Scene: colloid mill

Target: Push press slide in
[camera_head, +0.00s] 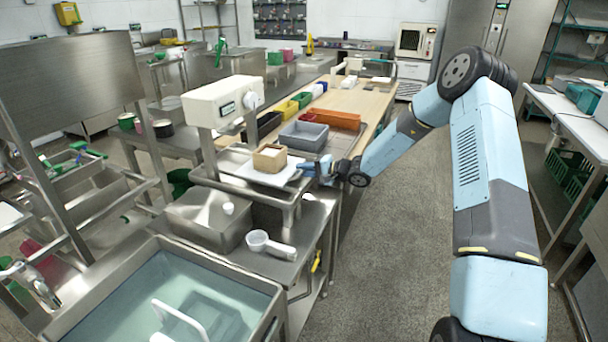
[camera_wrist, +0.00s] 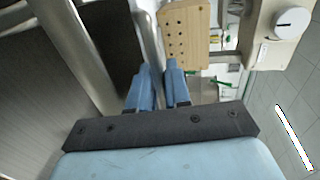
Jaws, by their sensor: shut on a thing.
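The press slide (camera_head: 250,176) is a pale flat plate over a steel frame, under the cream press head (camera_head: 213,101). My gripper (camera_head: 312,171) is at the slide's right edge, beside the box. In the wrist view, the blue fingers (camera_wrist: 159,68) are close together at a narrow metal edge near the box. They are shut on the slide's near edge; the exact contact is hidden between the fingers. The press head with its white knob (camera_wrist: 292,22) is at upper right.
A water-filled sink (camera_head: 165,300) is nearest. Grey (camera_head: 304,135) and orange (camera_head: 332,119) bins stand behind on the bench. The floor at right is clear.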

